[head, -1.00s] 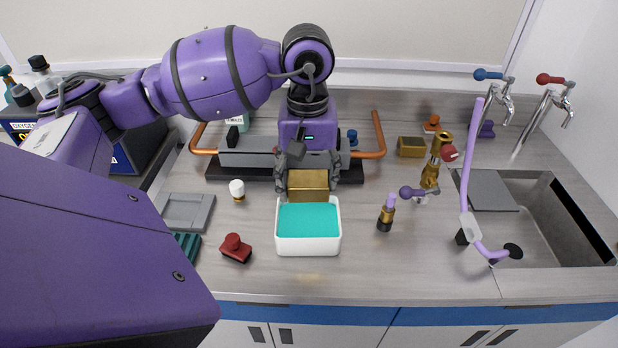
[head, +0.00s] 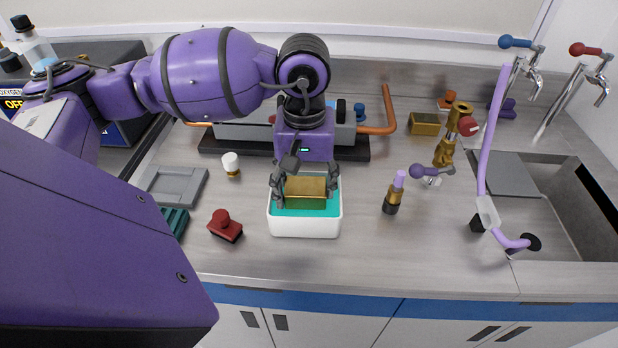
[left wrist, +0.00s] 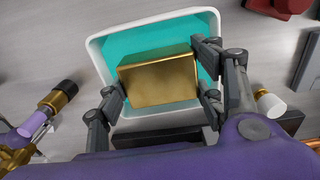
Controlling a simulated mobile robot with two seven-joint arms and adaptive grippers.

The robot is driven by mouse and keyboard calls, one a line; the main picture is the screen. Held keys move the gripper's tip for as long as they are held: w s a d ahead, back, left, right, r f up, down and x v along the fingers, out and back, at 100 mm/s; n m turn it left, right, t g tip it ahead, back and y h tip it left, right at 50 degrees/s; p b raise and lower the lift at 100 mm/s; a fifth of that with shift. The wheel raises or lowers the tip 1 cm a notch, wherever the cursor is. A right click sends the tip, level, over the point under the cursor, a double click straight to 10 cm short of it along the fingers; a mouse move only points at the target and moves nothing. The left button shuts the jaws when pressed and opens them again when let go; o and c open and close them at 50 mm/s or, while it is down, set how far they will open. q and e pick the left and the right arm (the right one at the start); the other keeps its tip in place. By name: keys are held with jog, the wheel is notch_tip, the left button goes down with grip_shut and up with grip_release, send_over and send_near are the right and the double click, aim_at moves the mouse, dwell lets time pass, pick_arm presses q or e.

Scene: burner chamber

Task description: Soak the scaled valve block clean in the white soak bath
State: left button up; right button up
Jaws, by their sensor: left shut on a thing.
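The brass valve block (head: 306,193) is held between the fingers of my left gripper (head: 305,188), over and partly inside the white soak bath (head: 305,229). The bath is a white open tub with turquoise liquid. In the left wrist view the block (left wrist: 158,80) sits within the bath's rim (left wrist: 98,50), with the left gripper's fingers (left wrist: 160,85) on either side of it. The block's faces look clean gold. Its lower part seems to be at the liquid; how deep it goes I cannot tell. My right gripper is not in view.
A dark red stamp-like object (head: 225,226) stands left of the bath, and a small white-topped item (head: 231,165) behind it. A purple-tipped torch (head: 394,192) stands right. Another brass block (head: 424,124) lies at back right. A sink (head: 580,225) is far right.

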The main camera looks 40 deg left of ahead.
pick_arm(q)
jog(key=shift+f+b, duration=1.1)
jog(key=shift+f, duration=0.75)
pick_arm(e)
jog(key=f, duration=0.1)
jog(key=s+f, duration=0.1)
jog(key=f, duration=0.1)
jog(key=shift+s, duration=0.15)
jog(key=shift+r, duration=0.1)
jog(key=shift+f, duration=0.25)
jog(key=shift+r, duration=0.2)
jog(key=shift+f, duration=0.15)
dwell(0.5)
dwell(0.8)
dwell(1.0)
